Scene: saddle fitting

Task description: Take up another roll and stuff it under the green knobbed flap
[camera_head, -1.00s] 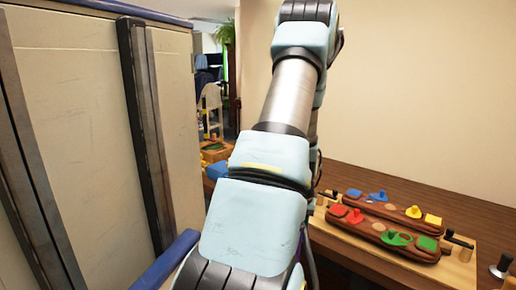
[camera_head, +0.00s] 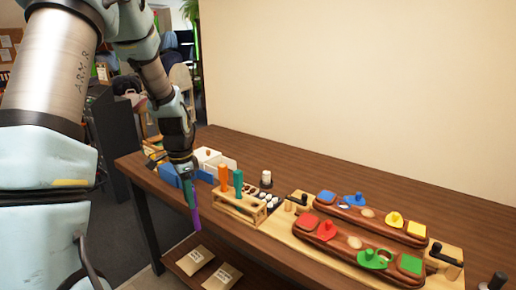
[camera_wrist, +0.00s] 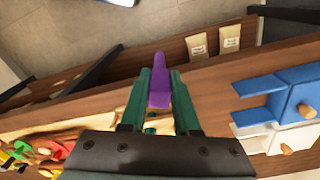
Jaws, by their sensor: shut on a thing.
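My gripper (camera_head: 188,172) is at the left front edge of the table, to the left of the wooden rack. It is shut on a long purple piece (camera_head: 194,212) that points down; the wrist view shows this piece (camera_wrist: 159,82) between the two teal fingers (camera_wrist: 160,95). I cannot tell whether it is a roll or a tool. The green knobbed flap (camera_head: 371,259) lies on the front brown saddle-shaped body (camera_head: 340,250), far to the right of my gripper. Small white pieces (camera_head: 270,197) that may be rolls stand in a dark holder behind the rack.
The wooden rack (camera_head: 240,208) holds an orange (camera_head: 223,177) and a teal handle (camera_head: 238,182). A blue bin (camera_head: 168,175) and a white bin (camera_head: 208,156) stand to its left. A second brown body (camera_head: 385,228) lies behind the first. The table behind them is bare.

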